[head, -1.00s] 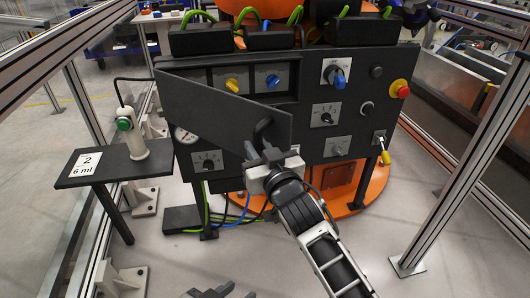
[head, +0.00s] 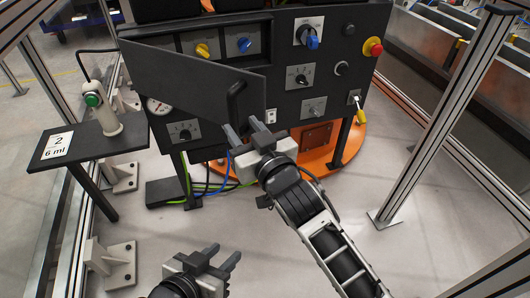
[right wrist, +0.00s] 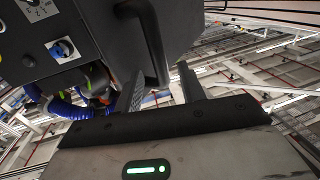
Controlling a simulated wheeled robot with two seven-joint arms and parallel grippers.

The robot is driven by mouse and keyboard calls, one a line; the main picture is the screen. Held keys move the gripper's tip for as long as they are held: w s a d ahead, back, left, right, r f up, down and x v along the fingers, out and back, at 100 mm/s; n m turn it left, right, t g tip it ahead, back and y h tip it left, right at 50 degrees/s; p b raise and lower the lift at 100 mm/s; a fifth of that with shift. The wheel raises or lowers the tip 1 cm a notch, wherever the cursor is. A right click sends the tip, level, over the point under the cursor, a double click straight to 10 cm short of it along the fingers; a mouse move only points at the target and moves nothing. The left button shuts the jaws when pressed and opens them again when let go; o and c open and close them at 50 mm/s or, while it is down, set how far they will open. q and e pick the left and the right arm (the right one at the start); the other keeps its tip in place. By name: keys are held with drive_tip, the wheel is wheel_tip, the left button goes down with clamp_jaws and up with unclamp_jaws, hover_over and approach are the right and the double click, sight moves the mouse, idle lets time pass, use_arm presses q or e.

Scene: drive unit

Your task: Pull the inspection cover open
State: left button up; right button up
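The inspection cover (head: 185,75) is a dark flat panel, standing ajar in front of a recess with a yellow knob (head: 202,50) and a blue knob (head: 244,45). Its black bar handle (head: 236,102) is near its right edge. My right gripper (head: 245,130) is open just below the handle. In the right wrist view, the handle (right wrist: 152,45) rises beyond and between the spread fingers (right wrist: 162,88), which are not closed on it; contact cannot be told. The cover (right wrist: 125,25) also shows there. My left gripper (head: 222,257) is open and empty, low over the floor.
The control panel (head: 285,98) carries several knobs and a red emergency button (head: 372,47). A side shelf (head: 90,146) with a green-button post (head: 100,112) stands at left. Metal frame posts (head: 440,120) bound the right. Floor in front is clear.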

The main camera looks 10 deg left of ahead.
drive_tip(key=v, duration=0.9)
drive_tip(key=shift+s+d, duration=0.25)
